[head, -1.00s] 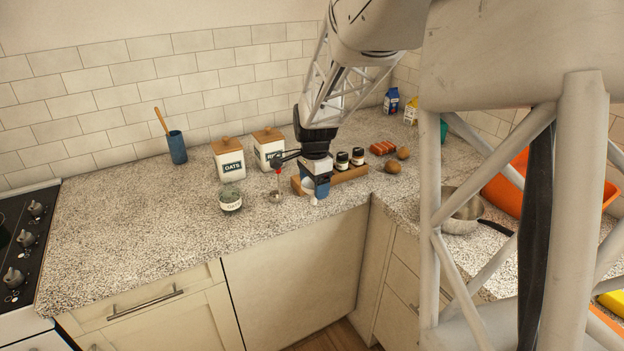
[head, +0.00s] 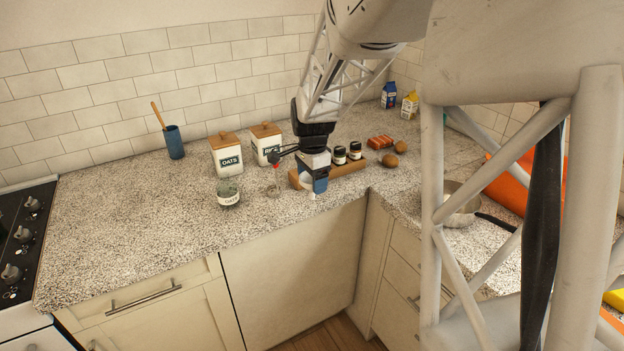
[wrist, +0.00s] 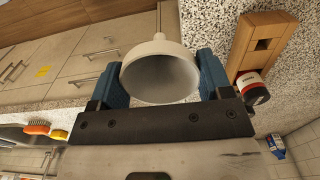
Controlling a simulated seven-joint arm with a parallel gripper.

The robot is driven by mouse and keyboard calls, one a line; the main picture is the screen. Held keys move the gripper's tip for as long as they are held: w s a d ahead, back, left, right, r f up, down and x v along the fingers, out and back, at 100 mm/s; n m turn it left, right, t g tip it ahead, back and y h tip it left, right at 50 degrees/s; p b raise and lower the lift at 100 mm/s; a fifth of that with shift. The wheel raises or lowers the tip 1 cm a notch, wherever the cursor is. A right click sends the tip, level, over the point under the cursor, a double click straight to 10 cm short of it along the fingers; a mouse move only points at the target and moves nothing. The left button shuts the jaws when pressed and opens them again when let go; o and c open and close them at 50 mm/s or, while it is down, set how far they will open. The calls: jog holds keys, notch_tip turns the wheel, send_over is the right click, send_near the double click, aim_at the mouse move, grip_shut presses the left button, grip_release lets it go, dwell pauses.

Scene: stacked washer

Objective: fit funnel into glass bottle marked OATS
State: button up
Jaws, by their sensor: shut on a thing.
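My gripper (head: 314,186) is shut on a white funnel (wrist: 160,75). In the wrist view the funnel's wide mouth faces the camera, between the two blue fingers, with its narrow stem pointing away. In the head view the gripper is over the counter's front part, in front of the wooden spice rack. A short glass jar (head: 229,198) with a pale label stands to its left, apart from it; I cannot read the label surely. A slim clear glass item (head: 273,188) stands between jar and gripper. A white canister (head: 227,157) with a wooden lid, marked OATS, stands behind the jar.
A second lidded canister (head: 266,141) stands beside the first. The wooden rack (head: 345,172) with dark spice jars is close behind my gripper. A blue utensil cup (head: 174,145) is at the back left. The counter's left part is clear. A pan (head: 462,207) is at right.

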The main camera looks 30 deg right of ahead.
jog(key=shift+r, duration=0.15)
jog(key=shift+r, duration=1.75)
jog(key=w+a+r+n, duration=0.2)
jog(key=w+a+n, duration=0.1)
jog(key=w+a, duration=0.5)
jog(key=w+a+r+n, duration=0.3)
jog(key=w+a, duration=0.5)
jog(key=a, duration=0.3)
jog(key=shift+w+a+r, duration=0.2)
jog(key=shift+w+r, duration=0.15)
jog(key=shift+f, duration=0.15)
jog(key=shift+f, duration=1.95)
